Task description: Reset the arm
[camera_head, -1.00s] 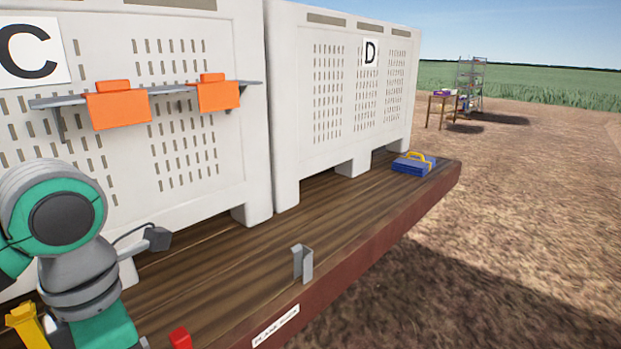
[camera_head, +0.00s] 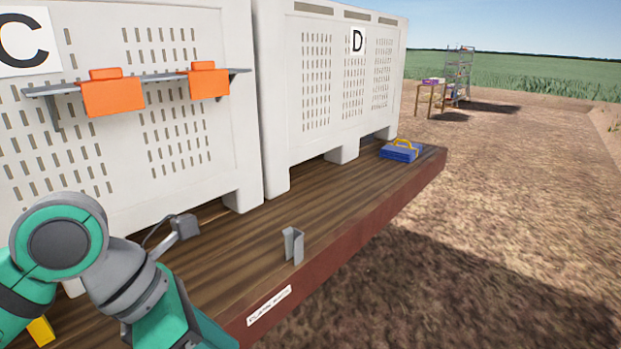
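My arm, grey and green, shows at the lower left of the head view, in front of the wooden flatbed (camera_head: 222,262). Its links run off the bottom edge of the picture. My gripper is not in view, so I cannot see its fingers or whether it holds anything.
White slatted bins marked C (camera_head: 150,170) and D (camera_head: 290,120) stand on the flatbed. Two orange holders (camera_head: 112,97) hang on a grey shelf on bin C. A grey metal bracket (camera_head: 293,246) stands at the flatbed's edge. A blue box (camera_head: 399,153) lies farther back. Open dirt is right.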

